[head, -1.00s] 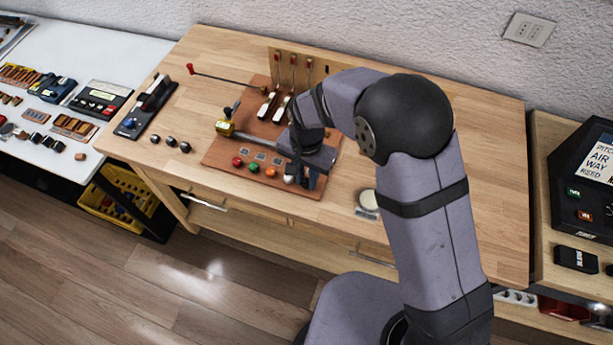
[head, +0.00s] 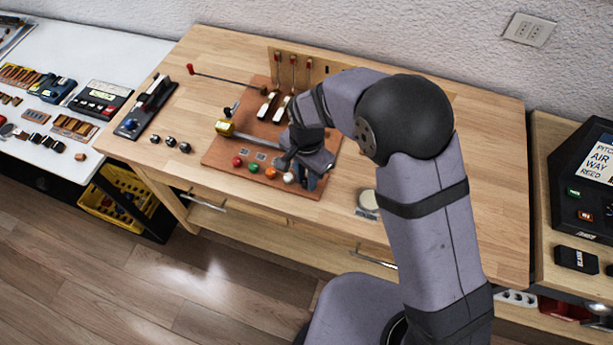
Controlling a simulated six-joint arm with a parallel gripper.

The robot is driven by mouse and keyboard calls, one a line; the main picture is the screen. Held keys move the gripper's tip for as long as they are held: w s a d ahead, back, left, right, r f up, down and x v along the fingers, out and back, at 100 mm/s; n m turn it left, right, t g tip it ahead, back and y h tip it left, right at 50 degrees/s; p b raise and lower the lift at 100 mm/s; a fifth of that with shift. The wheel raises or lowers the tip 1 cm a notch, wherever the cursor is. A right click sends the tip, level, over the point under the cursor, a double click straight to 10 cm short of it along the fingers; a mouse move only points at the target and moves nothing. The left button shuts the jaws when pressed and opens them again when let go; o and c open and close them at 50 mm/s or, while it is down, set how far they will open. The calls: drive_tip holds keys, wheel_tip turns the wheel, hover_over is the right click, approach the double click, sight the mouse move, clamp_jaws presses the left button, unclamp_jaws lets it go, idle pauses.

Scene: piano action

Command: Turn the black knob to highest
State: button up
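My gripper (head: 307,173) points down over the front right corner of the brown board (head: 222,155), just right of the white knob (head: 288,177). Its fingertips are partly hidden by the wrist, so whether it is open, shut or touching anything cannot be seen. Three small dark knobs stand on the bench left of the board, one of them a black knob (head: 170,141). Which black knob the task means is unclear; one may be hidden under my gripper.
A red button (head: 237,162), a green button (head: 253,167) and an orange button (head: 270,173) line the board's front. A round cream disc (head: 368,201) sits to the right.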

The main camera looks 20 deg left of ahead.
drive_tip(key=shift+r, duration=0.15)
drive_tip(key=shift+r+b, duration=1.05)
drive_tip(key=shift+r, duration=2.5)
drive_tip(key=n, duration=0.4)
drive_tip(key=shift+w+a, duration=0.3)
drive_tip(key=s+d+f+n, duration=0.2)
drive_tip(key=n, duration=0.1)
drive_tip(key=s+d+f+n, duration=0.3)
drive_tip(key=shift+g+h, duration=0.3)
drive_tip(key=shift+g, duration=0.1)
drive_tip(key=s+d+r+m, duration=0.1)
drive_tip(key=s+d, duration=0.3)
drive_tip(key=d, duration=0.6)
drive_tip(key=s+d+r, duration=0.1)
drive_tip(key=s+d, duration=0.3)
drive_tip(key=d, duration=0.5)
drive_tip(key=w+d+r+m, duration=0.1)
drive_tip(key=d, duration=0.1)
drive_tip(key=w+d+r+m, duration=0.1)
drive_tip(key=d, duration=0.1)
drive_tip(key=w+d+r+m, duration=0.1)
drive_tip(key=d+m, duration=0.1)
drive_tip(key=shift+d+t, duration=0.35)
drive_tip(key=shift+t, duration=0.05)
